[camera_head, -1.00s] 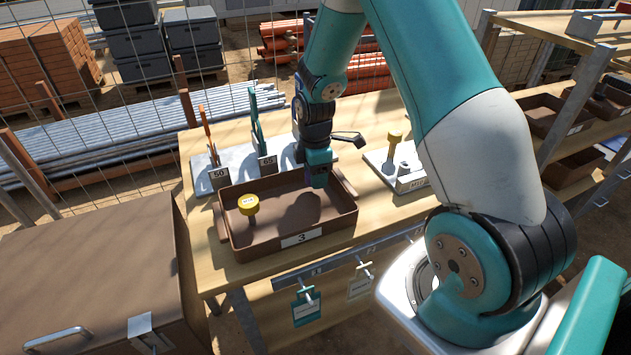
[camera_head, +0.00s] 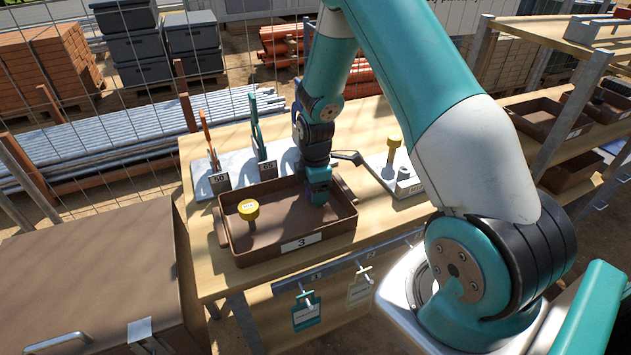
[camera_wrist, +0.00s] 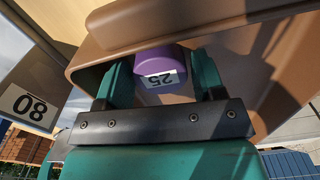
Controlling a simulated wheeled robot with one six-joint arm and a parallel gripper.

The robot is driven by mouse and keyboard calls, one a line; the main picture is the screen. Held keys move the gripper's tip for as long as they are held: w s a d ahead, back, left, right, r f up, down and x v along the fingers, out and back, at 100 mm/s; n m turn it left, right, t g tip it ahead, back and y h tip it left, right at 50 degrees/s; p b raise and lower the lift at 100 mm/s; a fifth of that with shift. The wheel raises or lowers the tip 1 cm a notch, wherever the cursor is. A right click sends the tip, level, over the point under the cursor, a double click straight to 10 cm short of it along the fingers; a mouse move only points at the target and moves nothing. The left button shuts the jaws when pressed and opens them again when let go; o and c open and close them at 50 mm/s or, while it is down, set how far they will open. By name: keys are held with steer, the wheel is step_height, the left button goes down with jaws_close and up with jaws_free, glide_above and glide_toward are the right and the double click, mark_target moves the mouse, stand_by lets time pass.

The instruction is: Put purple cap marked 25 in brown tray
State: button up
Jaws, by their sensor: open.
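The purple cap marked 25 (camera_wrist: 161,67) shows in the wrist view, between the two teal fingers, with a gap on each side. Brown walls of the tray (camera_wrist: 95,52) surround it. In the head view the brown tray labelled 3 (camera_head: 262,256) sits on the wooden table, and my gripper (camera_head: 318,199) is down inside its right part. My gripper (camera_wrist: 160,60) is open around the cap, not closed on it. The cap is hidden by my gripper in the head view, and its contact with the tray floor cannot be made out.
A yellow-topped piece (camera_head: 249,210) stands in the tray's left part. Behind the tray are grey holders with labelled tags (camera_head: 219,183). A large brown box (camera_head: 85,260) is at left.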

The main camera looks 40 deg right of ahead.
step_height(320, 180, up, 12)
steer(key=f+b, duration=0.1)
steer(key=b, duration=0.1)
steer(key=s+a+r+m+y, duration=0.1)
steer(key=s+a+r, duration=0.25)
steer(key=a, duration=0.25)
steer(key=s+a+r+m+y, duration=0.1)
steer(key=s+a+r, duration=0.1)
steer(key=a+r, duration=0.35)
steer(key=s+a+r+m+y, duration=0.1)
steer(key=s+a+r+m, duration=0.1)
steer(key=s+a, duration=0.4)
steer(key=s+a+r+m+y, duration=0.1)
steer(key=s+a+r+m, duration=0.1)
steer(key=s+a, duration=0.4)
steer(key=s+r, duration=0.1)
steer(key=s, duration=0.4)
steer(key=shift+a+r, duration=0.3)
